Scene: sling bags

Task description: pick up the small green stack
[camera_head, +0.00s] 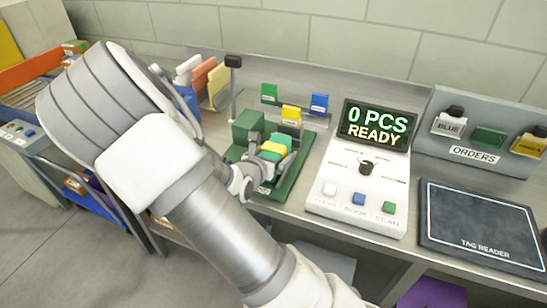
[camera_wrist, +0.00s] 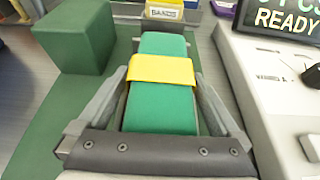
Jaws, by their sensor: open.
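The small green stack (camera_wrist: 158,108) lies on the green mat (camera_wrist: 28,148), with a yellow band (camera_wrist: 161,70) wrapped around it. In the head view, the stack (camera_head: 268,155) is partly hidden by my gripper. My gripper (camera_wrist: 161,80) is open, with one finger on each side of the stack near the band. Narrow gaps seem to show between fingers and stack; contact cannot be told. In the head view, my gripper (camera_head: 270,153) is over the mat (camera_head: 294,186).
A green block (camera_wrist: 82,38) stands left of the stack. A white console (camera_head: 356,200) reading "0 PCS READY" stands close on the right, with a dark tag reader pad (camera_head: 482,222) beyond. Green, yellow and blue tags (camera_head: 291,114) stand behind.

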